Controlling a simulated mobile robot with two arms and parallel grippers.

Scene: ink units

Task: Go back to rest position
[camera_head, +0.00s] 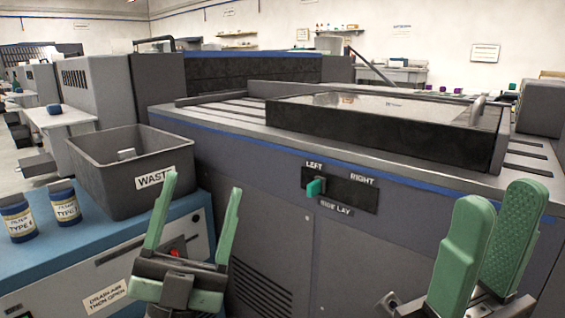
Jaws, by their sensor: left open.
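My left gripper (203,183) is at the lower left of the middle, with two green fingers spread apart and nothing between them. It is in front of the blue-topped bench and to the right of the waste bin (95,180). My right gripper (500,196) is at the lower right, in front of the large press (270,190). Its two green fingers stand apart, seen at an angle, with nothing visible between them. Both grippers point upward in the picture.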

